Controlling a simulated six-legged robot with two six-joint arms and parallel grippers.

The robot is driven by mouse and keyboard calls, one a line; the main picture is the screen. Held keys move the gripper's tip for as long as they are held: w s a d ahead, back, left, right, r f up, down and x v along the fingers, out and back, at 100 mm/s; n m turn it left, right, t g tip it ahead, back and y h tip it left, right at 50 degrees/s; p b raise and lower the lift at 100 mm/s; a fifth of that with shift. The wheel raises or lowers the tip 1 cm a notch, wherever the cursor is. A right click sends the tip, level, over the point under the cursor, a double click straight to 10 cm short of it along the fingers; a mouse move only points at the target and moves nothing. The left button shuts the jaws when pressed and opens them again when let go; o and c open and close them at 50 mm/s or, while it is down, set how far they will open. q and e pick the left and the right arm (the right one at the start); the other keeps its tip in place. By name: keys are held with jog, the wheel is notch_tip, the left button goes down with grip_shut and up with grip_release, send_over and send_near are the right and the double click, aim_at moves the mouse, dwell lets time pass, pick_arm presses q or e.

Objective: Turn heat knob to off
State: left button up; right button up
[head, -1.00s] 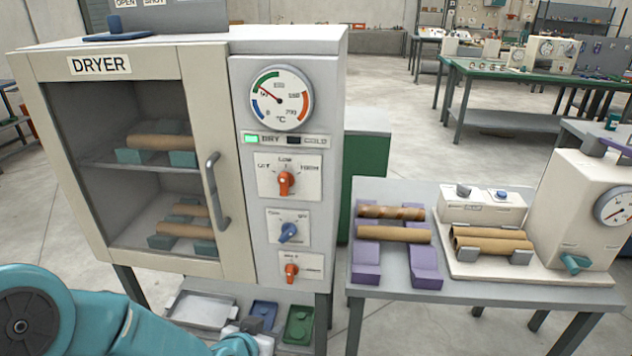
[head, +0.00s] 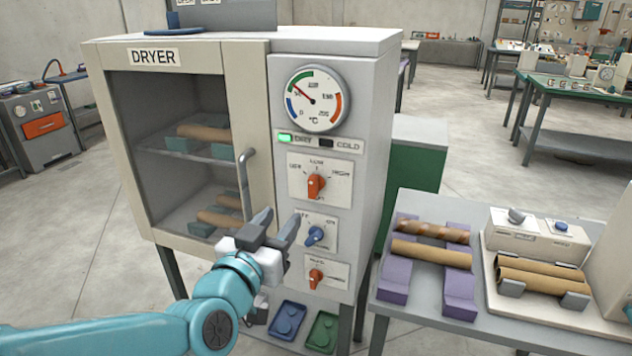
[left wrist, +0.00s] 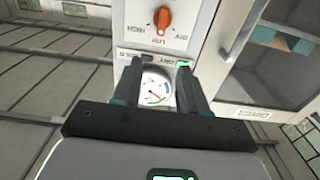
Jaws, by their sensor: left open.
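The dryer's upper orange knob (head: 316,186) sits on a white plate below the dial gauge. Its grip stands about upright, towards the middle label. The label at its left looks like OFF and the one at its right like HIGH, though the print is small. The orange knob also shows upside down at the top of the left wrist view (left wrist: 161,19). My left gripper (head: 280,218) is open and empty, in front of the panel, lower left of this knob and apart from it. My right gripper is out of view.
A blue knob (head: 314,236) and a lower orange knob (head: 316,277) sit below on the same panel. The door handle (head: 246,185) juts out just left of my gripper. The gauge (head: 314,99) is above. A table (head: 410,318) with tubes on purple supports (head: 393,286) stands right.

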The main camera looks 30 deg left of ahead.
aim_at(311, 180)
pick_arm(q)
jog(key=p+x, duration=0.2)
jog(key=x, duration=1.2)
jog(key=shift+w, duration=0.5)
jog(key=shift+a, duration=0.1)
jog(key=shift+s, duration=0.1)
grip_shut()
